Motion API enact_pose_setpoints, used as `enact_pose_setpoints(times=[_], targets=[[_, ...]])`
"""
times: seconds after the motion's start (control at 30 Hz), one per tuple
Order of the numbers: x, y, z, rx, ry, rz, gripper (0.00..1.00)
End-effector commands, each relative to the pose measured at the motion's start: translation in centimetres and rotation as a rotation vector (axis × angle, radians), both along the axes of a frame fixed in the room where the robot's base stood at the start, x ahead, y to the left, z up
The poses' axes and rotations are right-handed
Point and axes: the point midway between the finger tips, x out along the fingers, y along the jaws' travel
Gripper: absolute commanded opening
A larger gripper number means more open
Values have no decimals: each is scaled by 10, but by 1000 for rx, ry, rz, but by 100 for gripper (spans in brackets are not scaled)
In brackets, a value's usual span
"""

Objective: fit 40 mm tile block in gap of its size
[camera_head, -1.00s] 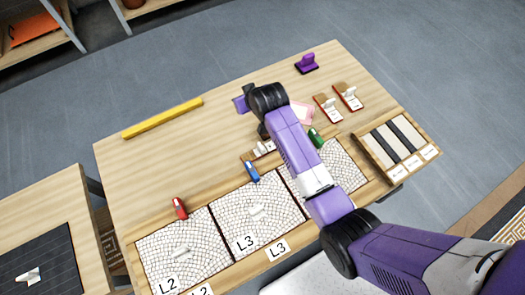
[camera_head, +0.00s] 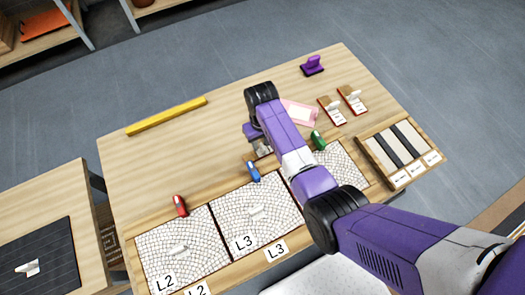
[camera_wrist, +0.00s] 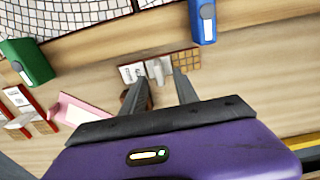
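A tile block with white parts, a raised white handle and a brown gridded end (camera_wrist: 186,62) lies on the table just ahead of my gripper in the wrist view. In the head view it is mostly hidden under my gripper (camera_head: 260,142). My gripper (camera_wrist: 159,80) is open, its two fingers apart on either side of the handle's line; I cannot tell whether they reach around it. Two more red-edged blocks with white handles (camera_head: 332,110) (camera_head: 352,99) lie at the right. Cracked-pattern white mosaic panels (camera_head: 190,235) (camera_head: 285,205) line the front. No block-sized gap is discernible.
Red (camera_head: 180,206), blue (camera_head: 253,171) and green (camera_head: 318,140) pieces stand by the panels. A pink card (camera_head: 300,112), purple piece (camera_head: 312,65), yellow bar (camera_head: 167,116) and striped tray (camera_head: 398,165) are also on the table.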

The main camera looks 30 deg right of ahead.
Motion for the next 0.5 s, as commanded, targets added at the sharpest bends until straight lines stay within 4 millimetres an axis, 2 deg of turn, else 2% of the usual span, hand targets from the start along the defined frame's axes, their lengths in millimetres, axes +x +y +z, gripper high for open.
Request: enact_pose_setpoints(times=[0.03, 0.2, 0.5], targets=[[-4, 0, -10, 0, 4, 1, 36], [-5, 0, -31, 0, 1, 1, 36], [-5, 0, -36, 0, 0, 1, 36]])
